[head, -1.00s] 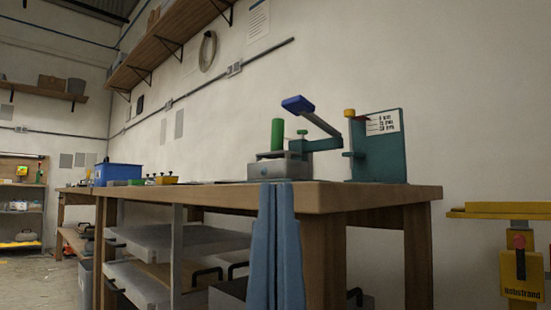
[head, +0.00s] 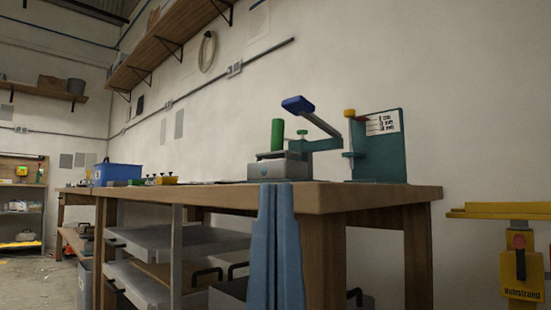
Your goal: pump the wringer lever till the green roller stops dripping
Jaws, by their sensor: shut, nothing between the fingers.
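The wringer device stands on the wooden workbench (head: 380,197). A green upright cylinder (head: 277,134), which looks like the green roller, rises from its grey metal base (head: 280,169). A lever with a blue grip (head: 298,104) slants up to the left on a grey bar (head: 322,124) above a teal arm. A small green knob (head: 302,134) stands beside the cylinder. A teal upright panel (head: 391,160) with a printed label and a yellow-topped post (head: 350,113) is at the right. No drips can be made out at this size. My gripper is not in view.
A blue bin (head: 117,174) and small yellow and green items sit farther left on the bench. Grey trays (head: 180,238) fill the shelf below. A yellow stand (head: 520,270) is at the right.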

